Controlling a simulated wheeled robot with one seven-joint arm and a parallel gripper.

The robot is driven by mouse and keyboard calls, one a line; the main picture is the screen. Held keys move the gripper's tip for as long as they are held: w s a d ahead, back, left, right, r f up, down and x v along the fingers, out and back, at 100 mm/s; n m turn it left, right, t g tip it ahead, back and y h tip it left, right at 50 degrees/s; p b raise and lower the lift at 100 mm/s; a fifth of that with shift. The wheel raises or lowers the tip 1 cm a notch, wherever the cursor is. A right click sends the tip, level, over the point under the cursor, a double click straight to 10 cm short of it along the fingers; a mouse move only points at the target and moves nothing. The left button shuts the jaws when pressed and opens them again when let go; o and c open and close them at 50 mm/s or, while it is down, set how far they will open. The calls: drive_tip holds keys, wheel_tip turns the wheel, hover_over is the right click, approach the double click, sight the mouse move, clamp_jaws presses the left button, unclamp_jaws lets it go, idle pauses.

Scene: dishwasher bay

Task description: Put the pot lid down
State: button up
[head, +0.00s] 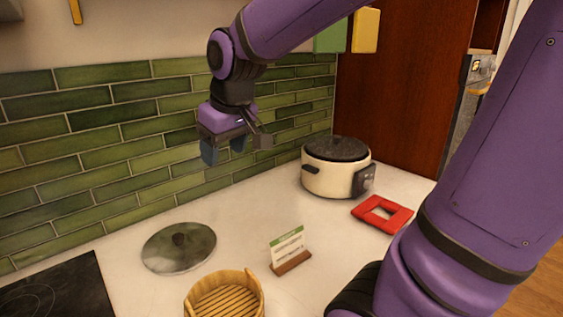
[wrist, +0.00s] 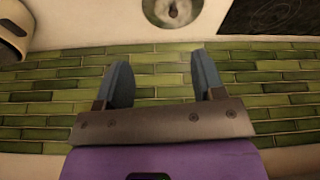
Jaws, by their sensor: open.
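The pot lid (head: 179,248) is a round grey-green lid with a dark knob. It lies flat on the white counter, between the cooktop and the small sign in the head view. It also shows at the top of the wrist view (wrist: 172,10), partly cut off. My gripper (head: 222,154) is up in the air by the green tiled wall, above and to the right of the lid in the head view. Its two blue-grey fingers stand apart in the wrist view (wrist: 162,82), with nothing between them. My gripper is clear of the lid.
A cream cooker (head: 335,178) with a dark top stands at the back right, a red square frame (head: 382,214) beside it. A small sign (head: 288,248) and a slatted wooden basket (head: 224,298) stand nearer. A black cooktop (head: 60,290) is at left. Counter between lid and cooker is bare.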

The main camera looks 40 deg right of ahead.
drive_tip(key=s+d+r+m+t, duration=0.1)
drive_tip(key=s, duration=1.3)
drive_tip(key=shift+s+d+r+m, duration=0.15)
drive_tip(key=shift+s+d+m, duration=0.15)
drive_tip(key=shift+m, duration=0.1)
